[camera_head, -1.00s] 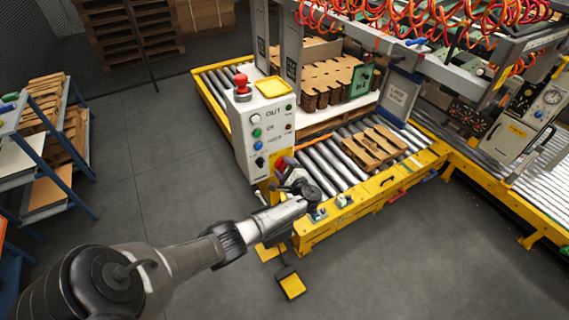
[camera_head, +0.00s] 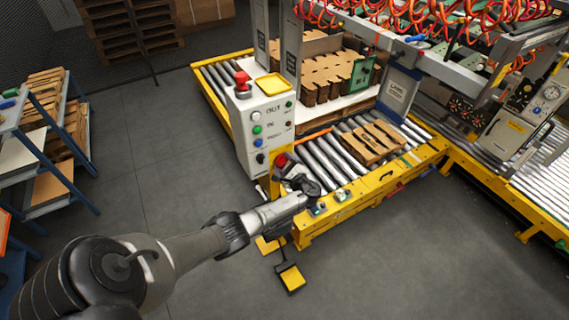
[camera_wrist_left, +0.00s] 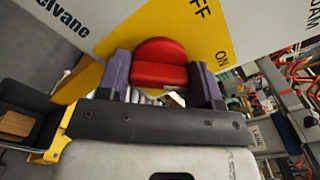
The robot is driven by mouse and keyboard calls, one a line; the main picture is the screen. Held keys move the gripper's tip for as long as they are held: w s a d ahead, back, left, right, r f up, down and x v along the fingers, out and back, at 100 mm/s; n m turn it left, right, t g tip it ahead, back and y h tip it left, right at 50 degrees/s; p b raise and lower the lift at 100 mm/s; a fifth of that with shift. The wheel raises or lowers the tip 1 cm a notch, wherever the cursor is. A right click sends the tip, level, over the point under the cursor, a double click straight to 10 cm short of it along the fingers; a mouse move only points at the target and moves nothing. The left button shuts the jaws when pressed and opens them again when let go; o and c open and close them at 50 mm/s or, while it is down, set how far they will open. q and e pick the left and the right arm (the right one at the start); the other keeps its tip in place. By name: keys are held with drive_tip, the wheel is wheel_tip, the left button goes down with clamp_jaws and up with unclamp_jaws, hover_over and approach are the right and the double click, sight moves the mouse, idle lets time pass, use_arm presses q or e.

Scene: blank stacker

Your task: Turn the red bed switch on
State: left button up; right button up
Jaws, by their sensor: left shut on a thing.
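The red bed switch (camera_wrist_left: 160,63) is a round red knob with a raised grip on a yellow plate (camera_wrist_left: 215,25) marked OFF and ON. In the wrist view ON is to the right of the knob and OFF is above it. My left gripper (camera_wrist_left: 165,82) is shut on the knob, one purple finger on each side. In the head view the red knob (camera_head: 281,160) shows just beyond my left gripper (camera_head: 286,167), low on the white control box (camera_head: 254,158). I cannot tell which mark the knob points to. My right gripper is not in view.
A red mushroom button (camera_head: 242,82) and a yellow tray (camera_head: 272,86) are on top of the box. A roller conveyor (camera_head: 325,160) with a yellow frame carries cardboard blanks (camera_head: 372,142). Open floor is at the left.

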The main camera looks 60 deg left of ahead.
use_arm(q)
drive_tip(key=o, duration=0.9)
drive_tip(key=d, duration=1.3)
drive_tip(key=shift+s+d+p, duration=0.15)
drive_tip(key=shift+d+p, duration=0.25)
